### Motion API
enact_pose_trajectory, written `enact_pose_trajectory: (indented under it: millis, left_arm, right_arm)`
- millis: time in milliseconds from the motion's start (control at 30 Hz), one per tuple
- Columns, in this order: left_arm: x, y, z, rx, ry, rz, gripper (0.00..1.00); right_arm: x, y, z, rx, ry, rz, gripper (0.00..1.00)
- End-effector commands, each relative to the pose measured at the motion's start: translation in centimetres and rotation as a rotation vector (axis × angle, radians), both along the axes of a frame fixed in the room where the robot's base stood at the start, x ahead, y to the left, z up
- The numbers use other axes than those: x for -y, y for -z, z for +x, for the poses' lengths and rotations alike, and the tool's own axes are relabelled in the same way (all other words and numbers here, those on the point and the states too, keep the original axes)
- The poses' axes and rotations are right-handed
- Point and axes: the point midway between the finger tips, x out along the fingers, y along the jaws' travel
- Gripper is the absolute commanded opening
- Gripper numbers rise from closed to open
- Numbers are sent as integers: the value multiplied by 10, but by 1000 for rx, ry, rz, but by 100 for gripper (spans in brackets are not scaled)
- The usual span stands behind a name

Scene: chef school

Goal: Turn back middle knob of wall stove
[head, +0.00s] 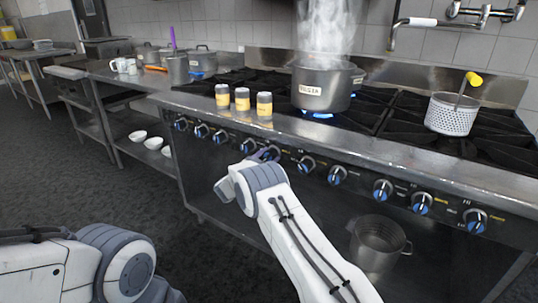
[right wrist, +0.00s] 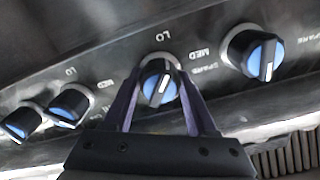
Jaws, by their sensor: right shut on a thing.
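The wall stove (head: 400,150) has a row of black knobs with blue faces and white marks along its front panel. My right gripper (right wrist: 157,90) has its two dark fingers around one knob (right wrist: 160,88), one finger on each side. The knob's white mark is slightly tilted. In the head view my right gripper is at the panel (head: 264,153), mostly hidden behind my own wrist, and the held knob is hard to make out. Only part of my left arm shows at the lower left; its gripper is out of the picture.
A steaming pot (head: 322,88) stands over a blue flame. Three yellow-labelled jars (head: 242,99) stand at the stove's front edge. A perforated basket (head: 451,115) stands to the right. Neighbouring knobs (right wrist: 251,53) sit close to the fingers. A metal pot (head: 377,245) is below the panel.

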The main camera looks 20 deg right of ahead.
Motion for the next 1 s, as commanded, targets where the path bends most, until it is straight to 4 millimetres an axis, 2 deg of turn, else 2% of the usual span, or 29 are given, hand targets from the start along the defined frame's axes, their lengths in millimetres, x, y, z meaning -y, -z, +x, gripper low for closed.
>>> enact_pose_trajectory:
  millis: [400, 1000]
  left_arm:
    - [0, -10, 0, 0, 0, 0, 50]
    - [0, -11, 0, 0, 0, 0, 50]
  right_arm:
    - [-4, 0, 1, -209, -12, -161, 2]
    - [-4, 1, 1, -265, -11, -205, 2]
